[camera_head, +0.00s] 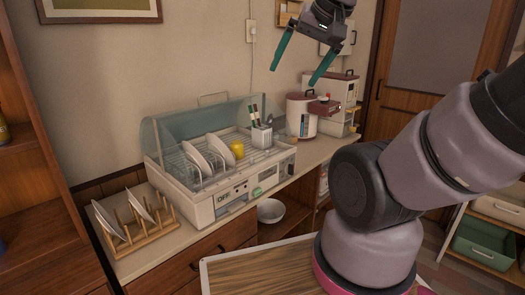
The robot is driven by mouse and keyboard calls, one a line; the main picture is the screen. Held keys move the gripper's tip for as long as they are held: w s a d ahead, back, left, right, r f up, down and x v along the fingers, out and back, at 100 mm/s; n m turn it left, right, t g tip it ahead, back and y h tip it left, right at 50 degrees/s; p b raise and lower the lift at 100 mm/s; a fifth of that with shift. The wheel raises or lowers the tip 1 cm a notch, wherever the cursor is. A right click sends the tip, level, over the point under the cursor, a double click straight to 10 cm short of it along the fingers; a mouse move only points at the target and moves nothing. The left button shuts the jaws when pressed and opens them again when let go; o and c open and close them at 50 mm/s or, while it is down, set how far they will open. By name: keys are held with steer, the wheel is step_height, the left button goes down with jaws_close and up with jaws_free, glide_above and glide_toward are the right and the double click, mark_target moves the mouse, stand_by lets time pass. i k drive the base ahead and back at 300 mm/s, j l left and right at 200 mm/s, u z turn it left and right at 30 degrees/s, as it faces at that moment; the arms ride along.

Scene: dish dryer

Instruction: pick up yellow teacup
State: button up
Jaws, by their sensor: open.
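The yellow teacup (237,149) is small and sits inside the dish dryer (228,203), just right of some white plates (198,158). The plates partly hide it. The dryer stands on the counter, and its clear cover (178,135) shows at the left and back with its front open. My gripper (293,77) hangs high, above and to the right of the teacup and dryer. Its two teal fingers are spread wide and point down, with nothing between them. It is well apart from the teacup.
A white utensil holder (262,136) with several utensils stands in the dryer right of the teacup. A rice cooker (300,115) stands farther right. A wooden rack (133,227) with plates is at the left. A white bowl (271,211) sits on a lower shelf.

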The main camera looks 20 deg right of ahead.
mark_target(236, 147)
steer(key=z, duration=4.6)
steer(key=u, duration=4.6)
steer(key=i+l+u, duration=0.55)
steer(key=i+j, duration=0.05)
